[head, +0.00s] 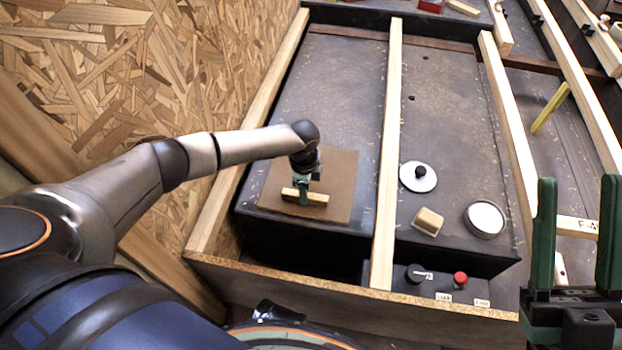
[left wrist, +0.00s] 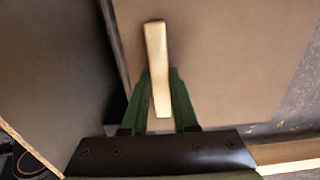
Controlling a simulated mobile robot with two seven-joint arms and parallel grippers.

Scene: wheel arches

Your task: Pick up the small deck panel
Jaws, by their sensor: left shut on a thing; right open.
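The small deck panel (head: 335,180) is a flat brown square board with a pale wooden grip bar (head: 316,198) across it. It shows at the left bay of the dark deck in the head view; I cannot tell whether it touches the deck. My left gripper (head: 303,190) comes down from above and is shut on the grip bar. In the left wrist view the green fingers (left wrist: 160,95) close on both sides of the bar (left wrist: 156,50), with the panel (left wrist: 220,50) behind it. My right gripper (head: 578,185) is open and empty at the lower right.
Pale wooden battens (head: 386,160) run lengthwise between the bays. An OSB wall (head: 220,50) stands at left. The middle bay holds a black-knobbed disc (head: 418,182), a small wooden block (head: 427,222) and a round tin (head: 485,219). A red button (head: 460,279) sits at the front.

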